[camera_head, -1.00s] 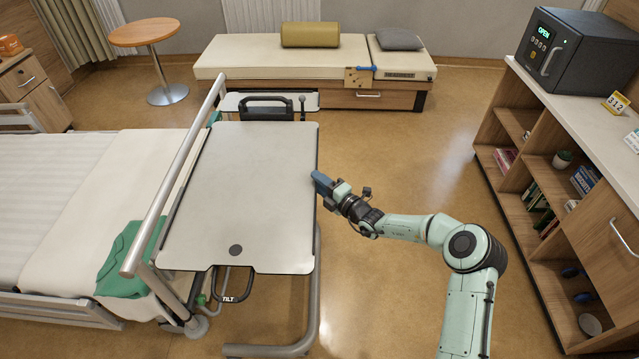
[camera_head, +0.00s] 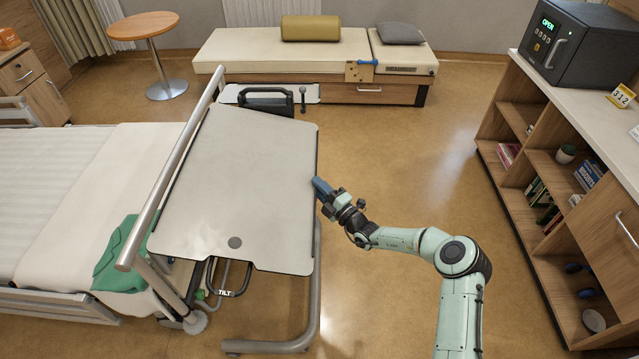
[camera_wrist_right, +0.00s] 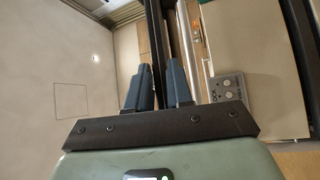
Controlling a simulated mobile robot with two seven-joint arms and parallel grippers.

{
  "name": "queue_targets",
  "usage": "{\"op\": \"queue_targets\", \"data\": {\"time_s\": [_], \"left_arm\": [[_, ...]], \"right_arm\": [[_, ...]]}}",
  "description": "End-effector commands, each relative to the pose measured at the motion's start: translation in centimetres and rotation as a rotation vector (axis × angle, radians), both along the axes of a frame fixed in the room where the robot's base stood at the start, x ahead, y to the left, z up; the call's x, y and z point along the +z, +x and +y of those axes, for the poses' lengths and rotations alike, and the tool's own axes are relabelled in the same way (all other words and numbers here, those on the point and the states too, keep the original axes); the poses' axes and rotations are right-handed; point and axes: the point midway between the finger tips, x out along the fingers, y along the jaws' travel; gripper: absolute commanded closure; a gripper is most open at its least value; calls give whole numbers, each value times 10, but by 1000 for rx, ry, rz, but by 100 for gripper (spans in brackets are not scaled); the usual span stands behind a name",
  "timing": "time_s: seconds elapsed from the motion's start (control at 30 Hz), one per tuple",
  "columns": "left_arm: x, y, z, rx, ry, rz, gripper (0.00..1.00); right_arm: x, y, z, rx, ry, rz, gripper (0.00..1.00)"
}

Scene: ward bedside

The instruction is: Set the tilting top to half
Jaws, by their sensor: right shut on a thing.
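The tilting top (camera_head: 238,190) is a large pale panel with a dark edge and a dark round spot near its front. It sits at a slant over the bed's side. My right gripper (camera_head: 318,187) is at the top's right edge. A black handle marked TILT (camera_head: 227,291) hangs below the front edge. My left gripper is not in view.
The bed (camera_head: 70,190) with a rail (camera_head: 170,185) and green cloth (camera_head: 122,255) is at the left. A grey floor frame (camera_head: 290,343) stands under the top. A bench (camera_head: 250,55) is behind, and a shelf unit (camera_head: 560,190) with a safe (camera_head: 575,45) is at the right. The floor between is clear.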

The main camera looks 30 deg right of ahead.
Motion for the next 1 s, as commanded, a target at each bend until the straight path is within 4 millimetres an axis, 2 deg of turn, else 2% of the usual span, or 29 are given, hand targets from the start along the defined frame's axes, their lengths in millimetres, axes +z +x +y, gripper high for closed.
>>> {"op": "queue_targets", "data": {"time_s": [0.23,0.27,0.3,0.67,0.77,1.0], "left_arm": [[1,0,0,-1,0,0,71],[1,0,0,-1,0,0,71],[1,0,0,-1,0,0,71],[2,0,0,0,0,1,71],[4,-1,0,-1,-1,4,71],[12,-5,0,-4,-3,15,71]], "right_arm": [[2,0,-1,-1,-1,-2,100],[2,0,-1,-1,-1,-2,73],[2,0,-1,-1,-1,-2,66],[1,-5,-2,-1,-2,1,66],[-1,-17,-5,-1,-1,2,66],[-11,-68,-17,-2,-1,2,66]]}}
